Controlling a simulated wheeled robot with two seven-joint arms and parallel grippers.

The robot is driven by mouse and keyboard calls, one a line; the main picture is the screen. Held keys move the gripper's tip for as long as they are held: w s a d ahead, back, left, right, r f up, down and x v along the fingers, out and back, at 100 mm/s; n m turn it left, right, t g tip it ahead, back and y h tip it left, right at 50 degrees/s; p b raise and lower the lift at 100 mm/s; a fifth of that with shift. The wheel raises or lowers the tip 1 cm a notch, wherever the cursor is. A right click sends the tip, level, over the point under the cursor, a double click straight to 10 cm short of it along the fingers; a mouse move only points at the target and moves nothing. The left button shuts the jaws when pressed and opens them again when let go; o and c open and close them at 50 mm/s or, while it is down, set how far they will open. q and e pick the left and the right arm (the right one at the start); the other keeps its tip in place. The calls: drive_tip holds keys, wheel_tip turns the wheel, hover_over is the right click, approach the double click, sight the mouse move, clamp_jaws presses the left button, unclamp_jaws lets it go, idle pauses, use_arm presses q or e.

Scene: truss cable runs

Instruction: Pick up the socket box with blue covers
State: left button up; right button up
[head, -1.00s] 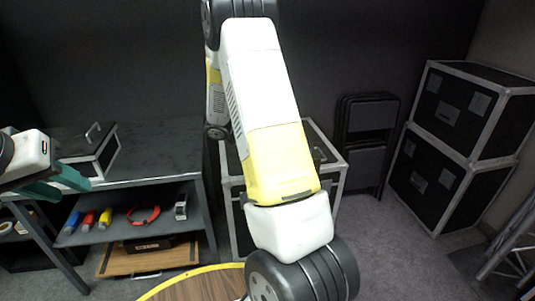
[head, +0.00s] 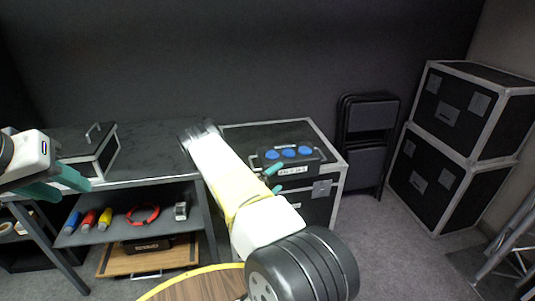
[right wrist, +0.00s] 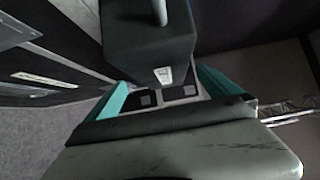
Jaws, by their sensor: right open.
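The socket box with blue covers (head: 300,160) is dark, with several round blue covers on top, a metal handle at each end and a pale label in front. It sits on a black flight case (head: 325,190) in the head view. My right gripper (head: 275,178) is open and empty at the box's front left. In the right wrist view, the dark box (right wrist: 150,50) with a handle lies just ahead of the open fingers (right wrist: 162,80); I cannot tell whether they touch it. My left gripper (head: 66,186) is at the far left, apparently open and empty.
A bench (head: 160,160) at left carries a dark case (head: 85,150). Its shelf holds coloured cylinders (head: 90,220) and a red cable ring (head: 143,215). Folded chairs (head: 368,135) and stacked flight cases (head: 455,150) stand right. A round wooden top (head: 200,287) lies in front.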

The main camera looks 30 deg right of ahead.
sight(285, 172)
drive_tip(key=x, duration=0.6)
drive_tip(key=shift+s+d, duration=0.15)
drive_tip(key=c, duration=1.6)
drive_tip(key=shift+r, duration=0.2)
drive_tip(key=shift+c, duration=1)
drive_tip(key=shift+r, duration=0.1)
drive_tip(key=shift+r, duration=1.65)
drive_tip(key=s+a+r, duration=0.1)
drive_tip(key=s+a, duration=1)
drive_tip(key=w+a+r+n+t+y, duration=0.1)
drive_tip(key=a+r+n+t+y, duration=0.2)
drive_tip(key=a+r, duration=0.3)
drive_tip(key=w+a+r+n+t+y, duration=0.1)
drive_tip(key=a+r+n+t+y, duration=0.3)
drive_tip(key=a, duration=1)
drive_tip(key=shift+a+r+t+y, duration=0.3)
drive_tip(key=shift+r+t+y, duration=0.25)
drive_tip(key=shift+r, duration=0.35)
